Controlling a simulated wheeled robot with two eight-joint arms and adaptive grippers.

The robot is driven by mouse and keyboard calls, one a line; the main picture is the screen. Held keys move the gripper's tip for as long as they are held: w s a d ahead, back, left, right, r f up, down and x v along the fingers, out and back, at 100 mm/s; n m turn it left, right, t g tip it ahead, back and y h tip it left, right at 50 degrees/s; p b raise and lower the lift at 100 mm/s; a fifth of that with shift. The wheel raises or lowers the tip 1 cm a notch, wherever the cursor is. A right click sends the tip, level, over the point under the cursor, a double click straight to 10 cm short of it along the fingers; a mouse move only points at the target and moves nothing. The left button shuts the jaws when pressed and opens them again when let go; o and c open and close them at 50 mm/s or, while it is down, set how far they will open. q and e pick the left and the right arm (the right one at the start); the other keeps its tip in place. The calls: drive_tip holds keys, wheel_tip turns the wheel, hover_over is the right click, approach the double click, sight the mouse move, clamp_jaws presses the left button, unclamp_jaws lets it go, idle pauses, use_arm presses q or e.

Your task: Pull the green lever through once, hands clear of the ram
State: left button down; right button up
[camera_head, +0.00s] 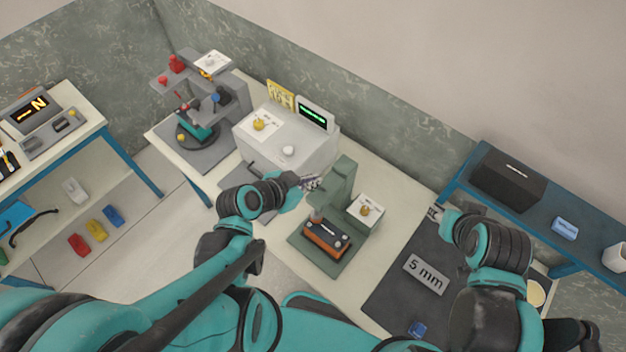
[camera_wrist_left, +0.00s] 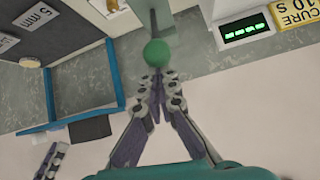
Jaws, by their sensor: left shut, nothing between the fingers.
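The green press (camera_head: 343,190) stands on the middle of the bench, with an orange and black battery block (camera_head: 326,238) on its base under the ram. The green ball knob of the lever (camera_wrist_left: 156,52) shows in the left wrist view, on a dark rod. My left gripper (camera_head: 312,183) is beside the upper part of the press. In the left wrist view its fingers (camera_wrist_left: 157,92) are together and empty, with the knob just ahead of the tips. In the head view the lever cannot be made out. My right gripper (camera_head: 436,212) is small and partly hidden by its wrist.
A white machine (camera_head: 287,148) with a green display stands left of the press. A grey press (camera_head: 205,105) with red knobs is farther left. A dark mat (camera_head: 388,287) with a "5 mm" plate (camera_head: 426,274) lies to the right. A blue shelf (camera_head: 480,205) stands beyond it.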

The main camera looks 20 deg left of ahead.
use_arm(q)
drive_tip(key=shift+s+f, duration=0.35)
drive_tip(key=shift+s, duration=0.05)
use_arm(e)
drive_tip(key=shift+f, duration=0.15)
idle(0.4)
